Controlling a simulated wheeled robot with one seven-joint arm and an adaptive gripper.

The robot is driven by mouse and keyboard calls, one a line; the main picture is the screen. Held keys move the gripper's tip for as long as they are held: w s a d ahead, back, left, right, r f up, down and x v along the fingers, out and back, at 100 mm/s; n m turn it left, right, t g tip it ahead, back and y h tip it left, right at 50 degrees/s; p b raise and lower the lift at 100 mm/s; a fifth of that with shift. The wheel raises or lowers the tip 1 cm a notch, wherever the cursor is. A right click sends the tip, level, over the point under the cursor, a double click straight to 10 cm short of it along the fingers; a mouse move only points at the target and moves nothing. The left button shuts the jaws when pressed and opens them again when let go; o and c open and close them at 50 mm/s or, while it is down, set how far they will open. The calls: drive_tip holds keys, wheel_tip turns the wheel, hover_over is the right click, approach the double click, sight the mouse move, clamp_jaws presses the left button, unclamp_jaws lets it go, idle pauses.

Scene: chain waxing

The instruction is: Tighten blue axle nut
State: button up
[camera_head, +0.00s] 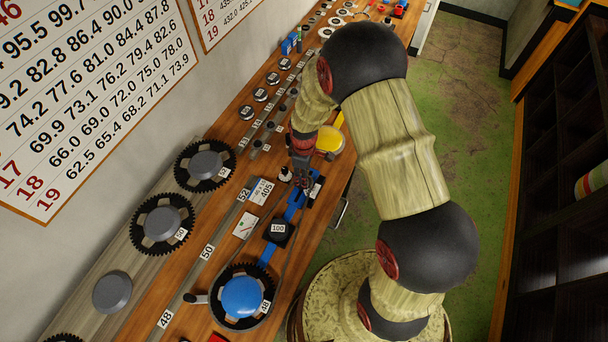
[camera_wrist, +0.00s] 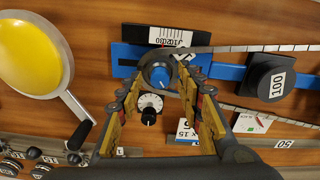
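A small blue nut (camera_wrist: 159,77) with a pointed shape sits in a round grey hub at the end of a chain loop in the wrist view. The hub sits on a blue bar (camera_wrist: 125,52). My gripper (camera_wrist: 162,84) has its two fingers apart, one on each side of the hub. I cannot tell whether the fingertips touch it. In the head view my gripper (camera_head: 302,178) is over the far end of the blue bar (camera_head: 267,254) and hides the nut.
A black block marked 100 (camera_head: 278,231) stands on the bar. A blue dome (camera_head: 242,296) sits on the toothed ring nearest me. A yellow pan (camera_wrist: 28,55) lies close to my gripper. Black dials (camera_wrist: 150,108) and label cards stand nearby on the wooden bench (camera_wrist: 75,105).

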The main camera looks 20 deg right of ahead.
drive_tip(key=shift+f, duration=0.1)
drive_tip(key=shift+c, duration=1.2)
clamp_jaws()
